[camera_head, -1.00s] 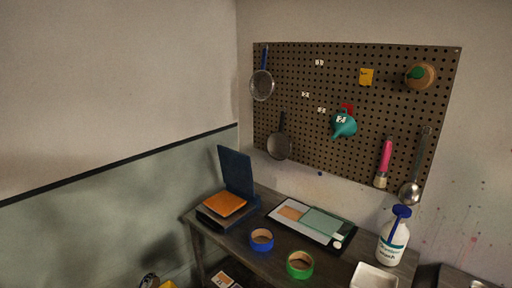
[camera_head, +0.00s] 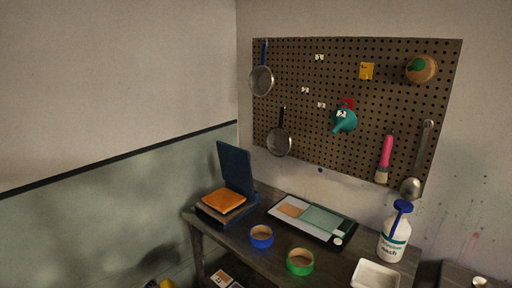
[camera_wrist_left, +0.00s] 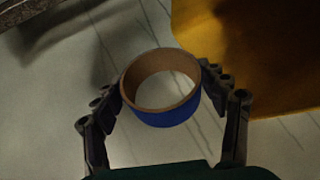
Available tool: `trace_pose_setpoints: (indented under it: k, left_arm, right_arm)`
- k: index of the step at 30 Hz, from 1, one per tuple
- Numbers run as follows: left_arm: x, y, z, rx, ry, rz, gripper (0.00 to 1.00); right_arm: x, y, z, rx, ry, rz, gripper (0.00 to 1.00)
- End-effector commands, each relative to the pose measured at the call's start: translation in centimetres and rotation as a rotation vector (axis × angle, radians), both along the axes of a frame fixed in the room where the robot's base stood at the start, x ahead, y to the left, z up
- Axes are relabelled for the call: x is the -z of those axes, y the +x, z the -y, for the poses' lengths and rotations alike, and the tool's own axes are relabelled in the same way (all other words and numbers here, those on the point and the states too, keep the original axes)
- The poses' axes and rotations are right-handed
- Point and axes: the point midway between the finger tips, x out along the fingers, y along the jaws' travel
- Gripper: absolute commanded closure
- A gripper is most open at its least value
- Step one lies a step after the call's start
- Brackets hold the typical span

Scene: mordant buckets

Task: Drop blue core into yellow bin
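A blue core (camera_wrist_left: 166,118), a ring with a brown inside, is between the two fingers of my left gripper (camera_wrist_left: 163,80) in the left wrist view. The fingers touch it on both sides. A large yellow surface, apparently the yellow bin (camera_wrist_left: 272,62), fills the upper right of that view. The core shows to the left of it, over pale lined floor. In the head view only a small yellow patch (camera_head: 167,284) shows at the bottom edge, with a dark shape beside it. My right gripper is not in view.
A dark workbench (camera_head: 238,237) carries another blue ring (camera_head: 261,241), a green ring (camera_head: 300,266), a blue hinged press (camera_head: 238,170), a tray of cards (camera_head: 308,220), a white dish (camera_head: 375,275) and a spray bottle (camera_head: 394,238). A pegboard (camera_head: 310,75) hangs behind.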

Motion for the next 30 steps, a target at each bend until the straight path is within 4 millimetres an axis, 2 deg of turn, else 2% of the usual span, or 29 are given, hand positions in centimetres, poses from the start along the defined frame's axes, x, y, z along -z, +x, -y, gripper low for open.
trace_pose_setpoints:
  k: [2, 14, 17, 24, 30]
  left_arm:
    - [0.0, 0.0, 0.0, 0.000, 0.000, 0.000, 0.06]
    - [-0.5, 0.0, 0.0, 0.000, 0.000, 0.000, 0.06]
    - [-1.8, 0.0, 0.0, 0.000, 0.000, 0.000, 0.06]
    - [-6.5, 0.0, 0.0, 0.000, 0.000, 0.000, 0.06]
    - [-9.2, 0.0, 0.0, 0.000, 0.000, 0.000, 0.06]
  right_arm:
    - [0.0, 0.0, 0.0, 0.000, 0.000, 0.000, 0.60]
    - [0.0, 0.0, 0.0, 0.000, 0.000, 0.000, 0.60]
    - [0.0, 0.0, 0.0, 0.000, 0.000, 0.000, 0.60]
    - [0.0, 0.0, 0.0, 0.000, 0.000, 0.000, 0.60]
    - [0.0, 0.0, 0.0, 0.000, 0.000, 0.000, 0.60]
